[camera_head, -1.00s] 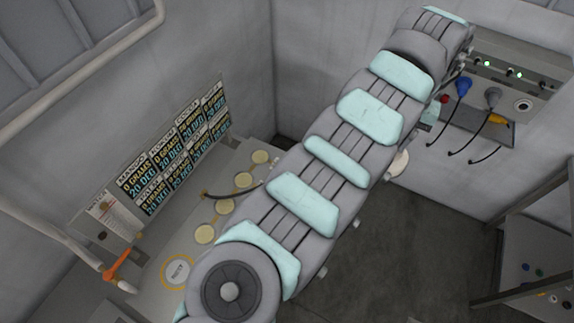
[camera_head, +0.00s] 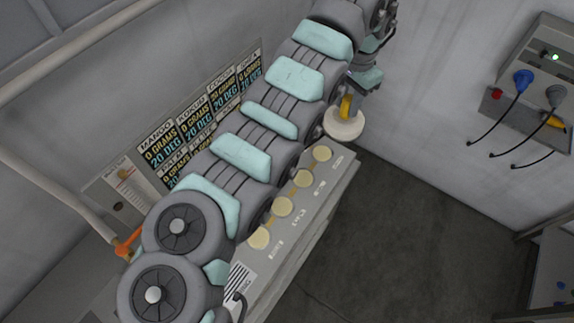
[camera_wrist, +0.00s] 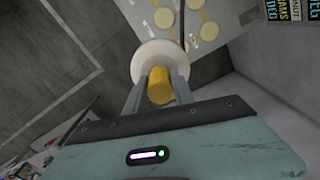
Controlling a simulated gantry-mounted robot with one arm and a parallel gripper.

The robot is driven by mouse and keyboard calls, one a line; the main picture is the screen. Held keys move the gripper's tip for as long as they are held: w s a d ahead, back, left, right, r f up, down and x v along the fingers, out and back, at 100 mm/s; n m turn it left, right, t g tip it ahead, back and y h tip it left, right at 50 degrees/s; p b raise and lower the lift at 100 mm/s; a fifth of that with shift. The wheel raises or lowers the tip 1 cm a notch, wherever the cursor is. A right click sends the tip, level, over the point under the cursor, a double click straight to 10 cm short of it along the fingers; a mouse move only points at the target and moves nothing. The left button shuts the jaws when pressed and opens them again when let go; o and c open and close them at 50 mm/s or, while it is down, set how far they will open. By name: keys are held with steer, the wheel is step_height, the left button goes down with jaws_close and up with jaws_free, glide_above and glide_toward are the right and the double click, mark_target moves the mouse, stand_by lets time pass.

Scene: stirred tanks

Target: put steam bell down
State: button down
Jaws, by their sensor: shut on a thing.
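The steam bell, a white round disc (camera_head: 343,125) with a yellow handle (camera_head: 346,104), is in the upper middle of the head view. My gripper (camera_wrist: 160,84) is shut on the yellow handle in the wrist view, a finger on each side. The white disc (camera_wrist: 156,52) lies beyond the fingertips. In the head view the bell hangs near the far end of the grey bench (camera_head: 318,215), by the last pale round spot (camera_head: 322,153). I cannot tell its height above the bench. My arm hides the bench's left part.
Several pale yellow round spots line the bench top. A display panel (camera_head: 160,150) with weight and temperature readouts stands behind my arm. An orange-handled valve (camera_head: 129,242) is at the left. Cables with plugs (camera_head: 523,78) hang on the right wall. The floor right of the bench is clear.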

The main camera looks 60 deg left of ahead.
steer(key=s+a+f+b, duration=0.2)
steer(key=s+a, duration=0.5)
steer(key=s+a+f+b, duration=0.1)
steer(key=s+a+f, duration=0.2)
steer(key=s+a, duration=0.45)
steer(key=shift+n, duration=0.3)
steer(key=shift+s+d+f+p, duration=0.15)
steer(key=shift+f+p, duration=0.4)
steer(key=shift+f, duration=4.3)
steer(key=shift+s+d+f+p, duration=0.15)
steer(key=shift+f+p, duration=0.35)
steer(key=shift+f, duration=4.3)
steer(key=shift+w+f, duration=0.1)
steer(key=c, duration=1.1)
jaws_free()
